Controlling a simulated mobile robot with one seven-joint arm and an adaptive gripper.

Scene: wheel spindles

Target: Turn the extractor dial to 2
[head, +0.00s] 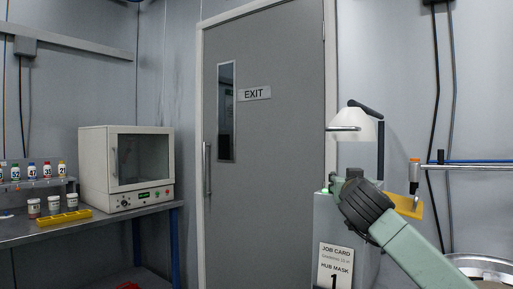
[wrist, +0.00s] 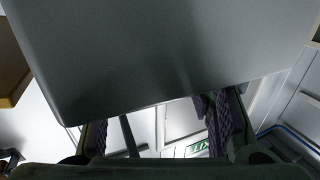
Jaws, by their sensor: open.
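No dial marked as the extractor's can be made out in either view. A white hood (head: 355,127) stands above a grey cabinet (head: 330,222) right of the door, and a small green light shows on the cabinet's top edge. My arm comes in from the lower right, and its end is at the cabinet top, where my gripper (head: 340,184) is only partly visible. In the wrist view, my gripper (wrist: 160,124) has its two dark finger pads apart, with nothing seen between them. A large grey panel (wrist: 165,55) fills the upper part of that view, close to the fingers.
An oven-like box (head: 126,168) stands on the left bench beside bottles and a yellow tray (head: 64,218). A grey exit door (head: 265,150) is behind.

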